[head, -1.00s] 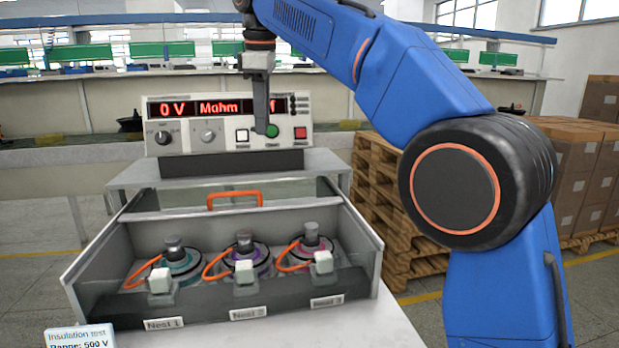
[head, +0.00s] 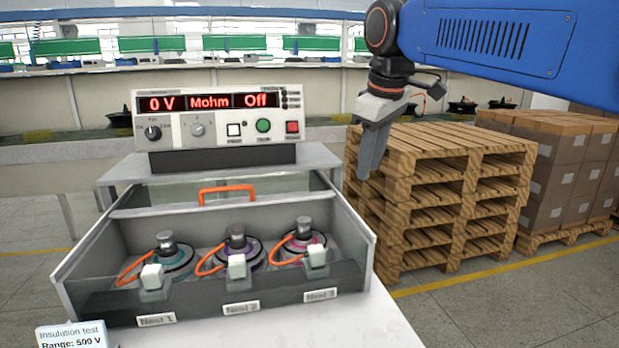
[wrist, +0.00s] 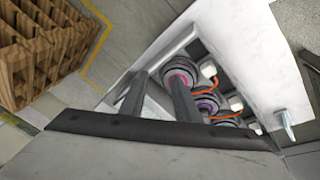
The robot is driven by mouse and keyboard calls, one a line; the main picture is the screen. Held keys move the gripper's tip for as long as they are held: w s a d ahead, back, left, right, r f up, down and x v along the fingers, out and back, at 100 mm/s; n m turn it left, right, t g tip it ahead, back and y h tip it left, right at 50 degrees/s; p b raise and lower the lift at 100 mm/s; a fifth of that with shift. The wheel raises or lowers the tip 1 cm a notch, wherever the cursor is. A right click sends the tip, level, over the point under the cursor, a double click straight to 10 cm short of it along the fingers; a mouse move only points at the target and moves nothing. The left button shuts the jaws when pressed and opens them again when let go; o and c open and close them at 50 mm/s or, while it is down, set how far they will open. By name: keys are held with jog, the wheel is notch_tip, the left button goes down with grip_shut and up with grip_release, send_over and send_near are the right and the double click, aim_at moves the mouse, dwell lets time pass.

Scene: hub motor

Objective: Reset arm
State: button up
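My gripper (head: 372,165) hangs in the air right of the tester, in front of the wooden pallets, with nothing in it. In the wrist view its two fingers (wrist: 157,85) stand apart with a gap between them. The tester (head: 215,115) reads "0 V", "Mohm" and "Off". Its white button (head: 234,130), green button (head: 263,126) and red button (head: 292,127) are uncovered. The test box (head: 352,235) in front holds three hub motors, one each in Nest 1 (head: 172,254), Nest 2 (head: 238,246) and Nest 3 (head: 303,238), with orange leads.
An orange handle (head: 227,190) stands at the back of the box, on what looks like a clear lid. Stacked pallets (head: 440,185) and cartons (head: 565,165) stand on the floor to the right. A label card (head: 72,336) is at the lower left.

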jog(key=s+d+f+m, duration=0.3)
jog(key=s+d+f, duration=0.2)
jog(key=s+f, duration=0.2)
jog(key=s+d+f+m+t, duration=0.1)
jog(key=s+d+f+m, duration=0.2)
jog(key=f, duration=0.9)
jog(key=s+d+f+m, duration=0.4)
jog(key=s+d+f, duration=0.4)
jog(key=s, duration=0.5)
notch_tip(320, 180, down, 2)
jog(key=shift+s+d+h, duration=0.25)
jog(key=shift+d+h, duration=0.05)
